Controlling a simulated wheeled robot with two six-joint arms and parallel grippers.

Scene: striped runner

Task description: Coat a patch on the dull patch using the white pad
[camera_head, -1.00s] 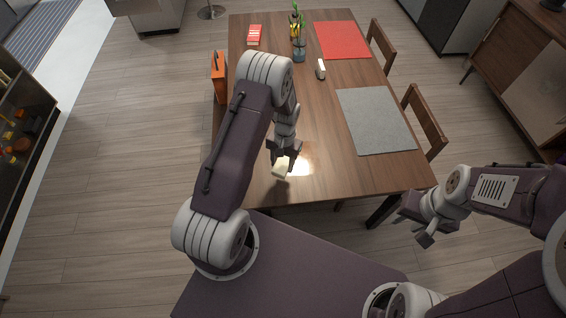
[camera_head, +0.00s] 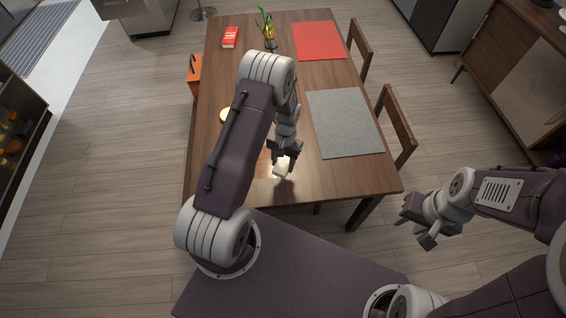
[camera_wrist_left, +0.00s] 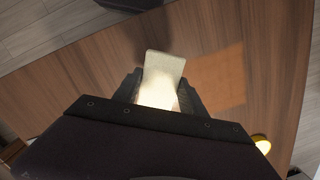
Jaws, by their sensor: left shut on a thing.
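My left gripper (camera_head: 286,160) is shut on the white pad (camera_head: 281,170) above the near end of the wooden table. In the left wrist view, the pad (camera_wrist_left: 161,78) sticks out beyond the fingers, brightly lit at its base. The dull patch (camera_wrist_left: 219,78) is a lighter, orange-brown rectangle on the tabletop, just right of the pad in that view. I cannot tell whether the pad touches the table. My right gripper (camera_head: 414,226) is open and empty, off the table's right side.
On the table (camera_head: 222,180) are a grey mat (camera_head: 345,122), a red mat (camera_head: 318,41), a red book (camera_head: 230,37), a plant in a vase (camera_head: 268,35) and a round yellowish thing (camera_head: 225,115). Chairs (camera_head: 396,125) stand along the right. An orange thing (camera_head: 193,78) is at the left edge.

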